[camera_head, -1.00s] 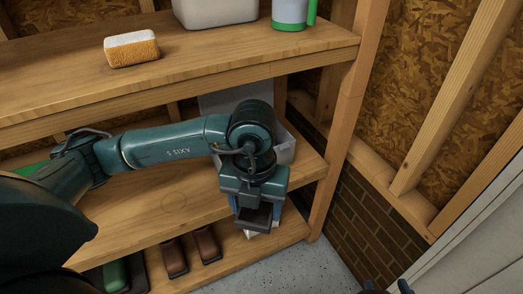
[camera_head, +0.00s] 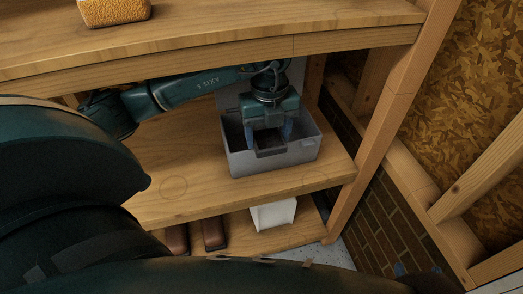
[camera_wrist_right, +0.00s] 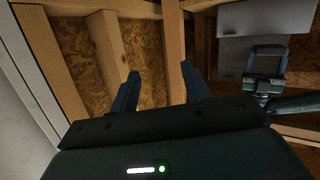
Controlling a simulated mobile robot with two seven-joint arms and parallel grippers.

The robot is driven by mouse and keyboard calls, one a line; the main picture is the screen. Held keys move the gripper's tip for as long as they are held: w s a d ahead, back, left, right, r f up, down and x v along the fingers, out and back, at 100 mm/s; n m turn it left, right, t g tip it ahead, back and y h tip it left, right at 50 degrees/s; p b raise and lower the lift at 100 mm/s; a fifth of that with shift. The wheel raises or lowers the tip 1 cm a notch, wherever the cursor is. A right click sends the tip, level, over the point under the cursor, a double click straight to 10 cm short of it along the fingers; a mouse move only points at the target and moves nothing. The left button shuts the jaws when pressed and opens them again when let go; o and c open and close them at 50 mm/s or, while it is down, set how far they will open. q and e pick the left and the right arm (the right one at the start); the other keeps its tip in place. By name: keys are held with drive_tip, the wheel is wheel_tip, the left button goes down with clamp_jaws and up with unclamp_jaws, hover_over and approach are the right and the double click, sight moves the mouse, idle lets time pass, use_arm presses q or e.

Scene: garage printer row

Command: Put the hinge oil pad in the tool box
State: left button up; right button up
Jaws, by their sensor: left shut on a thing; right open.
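The tool box (camera_head: 272,161) is a grey open-topped box on the middle shelf, with a grey panel upright behind it. My left gripper (camera_head: 269,143) points down into its opening, with fingertips below the rim line. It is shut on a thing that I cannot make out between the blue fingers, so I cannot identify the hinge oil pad. My left gripper also shows in the right wrist view (camera_wrist_right: 264,70). My right gripper (camera_wrist_right: 160,75) is open and empty, its two blue fingers apart, facing the wooden wall frame.
A yellow sponge (camera_head: 114,11) lies on the upper shelf (camera_head: 230,30), which overhangs my left arm. Brown objects (camera_head: 214,235) and a white item (camera_head: 273,215) sit on the bottom shelf. A wooden post (camera_head: 388,110) stands right of the box. The middle shelf is bare left of it.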

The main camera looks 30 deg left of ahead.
sight(261, 136)
use_arm(q)
drive_tip(key=w+a, duration=0.4)
drive_tip(key=a, duration=0.1)
wheel_tip(261, 136, down, 7)
drive_tip(key=b, duration=0.2)
drive_tip(key=shift+d+r+b, duration=0.1)
drive_tip(key=shift+d+b, duration=0.05)
drive_tip(key=shift+b, duration=0.15)
wheel_tip(261, 136, down, 4)
drive_tip(key=shift+f+b, duration=0.15)
drive_tip(key=shift+b, duration=0.55)
drive_tip(key=shift+f, duration=0.4)
use_arm(e)
drive_tip(key=n+t+y, duration=0.1)
drive_tip(key=a+t+y, duration=0.1)
drive_tip(key=shift+w+a+r+n+t, duration=0.15)
drive_tip(key=shift+w+a+n+t, duration=0.05)
drive_tip(key=shift+n+t, duration=0.2)
use_arm(q)
drive_tip(key=shift+f, duration=0.2)
drive_tip(key=o, duration=1.2)
